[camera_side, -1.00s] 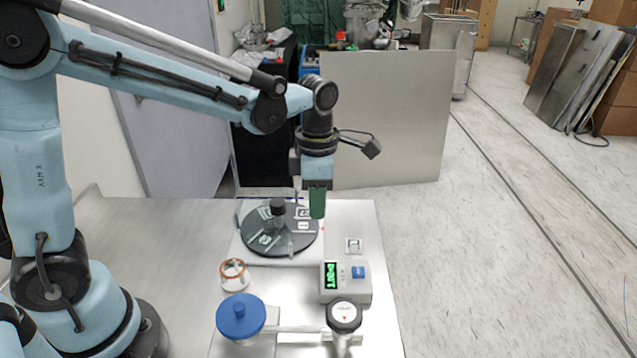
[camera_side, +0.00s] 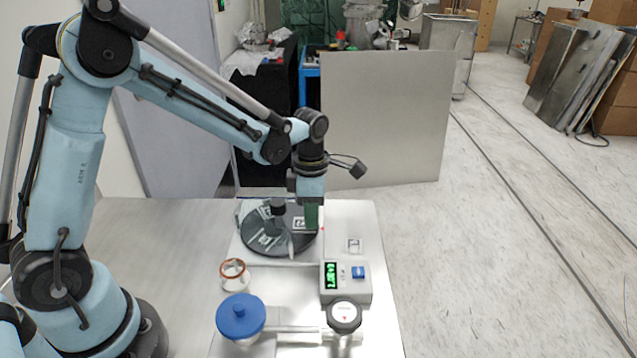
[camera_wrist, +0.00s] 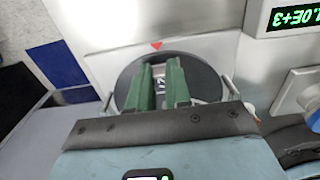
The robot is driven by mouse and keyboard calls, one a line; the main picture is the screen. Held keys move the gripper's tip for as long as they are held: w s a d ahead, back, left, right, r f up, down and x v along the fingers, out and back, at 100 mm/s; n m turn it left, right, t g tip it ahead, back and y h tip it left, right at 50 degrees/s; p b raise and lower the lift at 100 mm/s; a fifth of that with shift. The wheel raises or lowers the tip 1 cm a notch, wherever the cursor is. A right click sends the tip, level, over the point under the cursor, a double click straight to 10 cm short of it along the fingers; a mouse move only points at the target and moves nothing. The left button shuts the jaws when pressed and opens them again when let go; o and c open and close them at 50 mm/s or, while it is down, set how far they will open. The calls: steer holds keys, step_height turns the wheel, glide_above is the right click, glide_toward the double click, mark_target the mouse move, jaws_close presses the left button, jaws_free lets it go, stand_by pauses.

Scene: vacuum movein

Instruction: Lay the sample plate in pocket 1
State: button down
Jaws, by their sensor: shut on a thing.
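My gripper (camera_side: 312,228) has green fingers pointing down over the right rim of the dark round disc (camera_side: 262,240). The disc carries white-marked pocket labels and a black knob (camera_side: 278,206). In the wrist view the fingers of my gripper (camera_wrist: 160,72) stand close together above the disc (camera_wrist: 205,75). The gripper is shut on the sample plate, which the fingers mostly hide. I cannot tell whether the plate touches the disc. A pale label (camera_side: 299,224) shows just left of the fingers; I cannot read its number.
A red triangle mark (camera_wrist: 156,45) lies beside the disc rim. A grey box with a green display (camera_side: 333,274) stands front right, with a round gauge (camera_side: 344,316) before it. A blue-capped part (camera_side: 240,315) and a copper-rimmed glass ring (camera_side: 235,272) stand front left.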

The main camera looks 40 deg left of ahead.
steer(key=shift+f, duration=0.15)
steer(key=c, duration=1.1)
jaws_free()
steer(key=shift+o, duration=0.2)
step_height(320, 180, up, 12)
steer(key=s+m+t, duration=0.3)
steer(key=s+m, duration=0.3)
steer(key=m, duration=0.7)
steer(key=s+m+t, duration=0.4)
steer(key=s+m, duration=0.2)
steer(key=m, duration=0.8)
steer(key=shift+a, duration=0.25)
steer(key=shift+f, duration=0.1)
